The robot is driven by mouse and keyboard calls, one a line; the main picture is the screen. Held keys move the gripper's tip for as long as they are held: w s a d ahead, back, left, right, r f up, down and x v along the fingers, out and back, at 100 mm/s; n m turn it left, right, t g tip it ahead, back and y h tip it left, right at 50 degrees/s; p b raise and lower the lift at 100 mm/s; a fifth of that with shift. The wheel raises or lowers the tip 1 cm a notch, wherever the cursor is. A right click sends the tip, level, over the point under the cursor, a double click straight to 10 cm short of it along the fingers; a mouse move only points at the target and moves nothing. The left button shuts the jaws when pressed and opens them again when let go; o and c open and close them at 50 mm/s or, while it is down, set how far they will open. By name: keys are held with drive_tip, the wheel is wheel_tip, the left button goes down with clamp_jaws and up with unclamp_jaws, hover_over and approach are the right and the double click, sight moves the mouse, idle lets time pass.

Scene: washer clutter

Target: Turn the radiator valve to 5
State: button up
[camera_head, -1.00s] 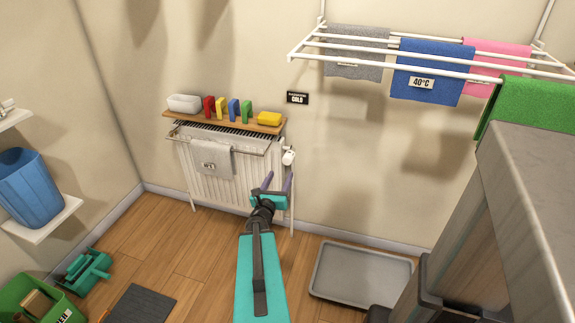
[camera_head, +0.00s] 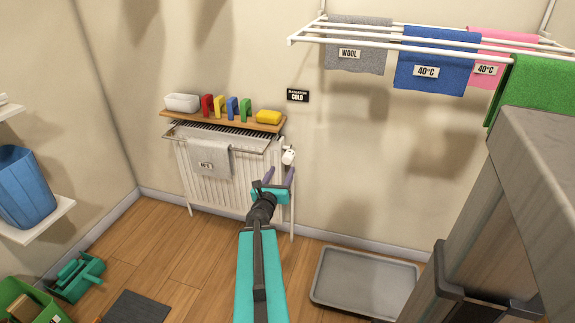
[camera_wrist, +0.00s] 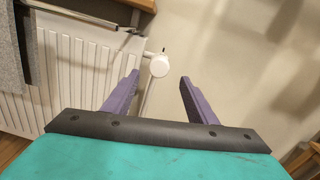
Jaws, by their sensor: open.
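The white radiator (camera_head: 217,180) stands against the back wall. Its white valve (camera_head: 289,156) is at the radiator's upper right corner. In the wrist view the round white valve head (camera_wrist: 159,67) shows beyond and between the fingertips, on a pipe going down. No number can be read on it. My gripper (camera_head: 280,174) is open and empty in front of the radiator's right end. In the wrist view its two purple fingers (camera_wrist: 158,76) are apart, with a visible gap before the valve; they do not touch it.
A wooden shelf (camera_head: 222,119) above the radiator holds a white dish, several coloured blocks and a yellow sponge. A grey towel (camera_head: 209,157) hangs on the radiator's front rail. A sign (camera_head: 298,96) reads "COLD". A grey tray (camera_head: 365,281) lies on the floor at right.

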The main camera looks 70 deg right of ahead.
sight(287, 161)
drive_tip(key=shift+d+f+b, duration=0.1)
drive_tip(key=shift+d+b, duration=0.15)
drive_tip(key=shift+b, duration=0.55)
drive_tip(key=shift+w+d+b, duration=0.2)
drive_tip(key=shift+d+b, duration=0.1)
drive_tip(key=shift+d, duration=1.8)
drive_tip(key=shift+w+d+b, duration=0.2)
drive_tip(key=shift+d+b, duration=0.1)
drive_tip(key=shift+d, duration=1.8)
drive_tip(key=c, duration=1.1)
drive_tip(key=shift+o, duration=0.2)
